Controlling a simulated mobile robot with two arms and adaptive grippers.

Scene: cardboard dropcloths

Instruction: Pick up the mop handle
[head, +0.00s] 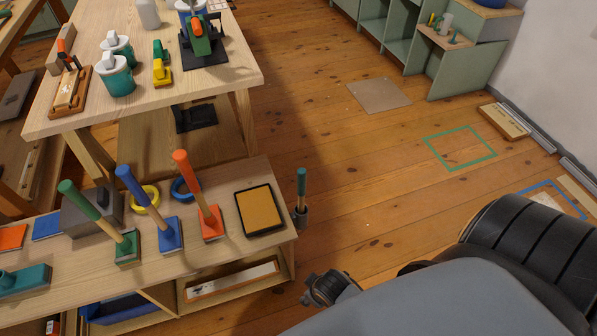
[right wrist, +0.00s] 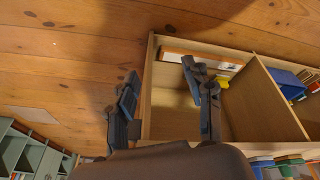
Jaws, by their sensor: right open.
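No object is clearly identifiable as a mop handle. A wooden stick with a teal top (head: 301,190) stands upright in a dark holder at the right end of the low bench. On the bench stand three tilted handles on flat blocks: a green one (head: 85,205), a blue one (head: 137,187) and an orange one (head: 187,172). My right gripper (head: 325,289) is below and right of the teal-topped stick, apart from it. In the right wrist view my right gripper (right wrist: 164,90) is open and empty, its fingers in front of the bench's open compartment. My left gripper is not in view.
The low bench (head: 285,232) has open compartments below, one holding a white and orange piece (head: 232,280). A tan pad in a black tray (head: 258,210) lies on its top. A higher workbench (head: 235,85) stands behind. The wooden floor to the right is mostly clear.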

